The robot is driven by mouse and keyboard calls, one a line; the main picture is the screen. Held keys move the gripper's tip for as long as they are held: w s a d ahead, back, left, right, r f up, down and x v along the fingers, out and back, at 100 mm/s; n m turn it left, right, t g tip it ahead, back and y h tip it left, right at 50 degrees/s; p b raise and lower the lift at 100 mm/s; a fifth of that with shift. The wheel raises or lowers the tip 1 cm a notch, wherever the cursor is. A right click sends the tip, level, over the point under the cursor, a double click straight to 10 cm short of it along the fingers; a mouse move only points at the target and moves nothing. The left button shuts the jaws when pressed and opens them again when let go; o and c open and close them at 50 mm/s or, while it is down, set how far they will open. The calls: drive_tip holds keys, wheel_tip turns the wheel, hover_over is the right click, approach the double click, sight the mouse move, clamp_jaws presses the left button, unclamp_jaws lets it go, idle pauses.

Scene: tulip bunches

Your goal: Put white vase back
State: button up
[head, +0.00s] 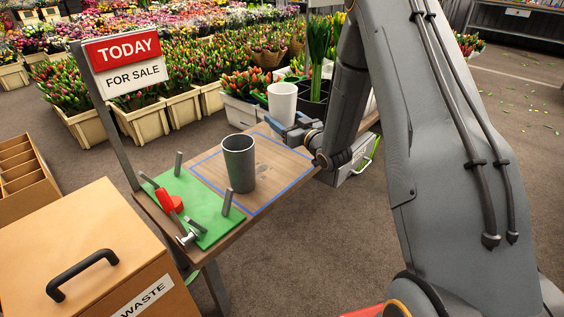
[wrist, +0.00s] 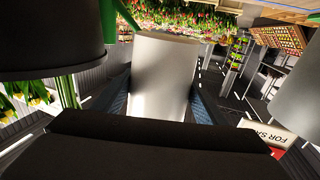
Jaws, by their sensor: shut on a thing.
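The white vase (head: 282,105) is upright near the far edge of the wooden table (head: 213,178) in the head view. My gripper (head: 292,128) is shut on its lower part, and the vase fills the middle of the wrist view (wrist: 163,75) between both fingers. Its base is hidden by the gripper, so I cannot tell whether it touches anything. A grey vase (head: 239,165) stands upright inside the blue outline on the table, nearer than the white one.
A green mat (head: 205,210) with upright pegs and a red-handled tool (head: 169,202) covers the table's near left. A sale sign (head: 124,62) rises at left, above a waste box (head: 90,250).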

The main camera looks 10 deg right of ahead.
wheel_tip(320, 180, down, 10)
drive_tip(key=b, duration=0.2)
drive_tip(key=shift+b, duration=0.3)
drive_tip(key=shift+f, duration=0.1)
drive_tip(key=o, duration=1.7)
drive_tip(key=shift+s+d, duration=0.2)
drive_tip(key=shift+s, duration=0.15)
drive_tip(key=p+v, duration=0.3)
drive_tip(key=v, duration=0.8)
drive_tip(key=shift+s, duration=0.15)
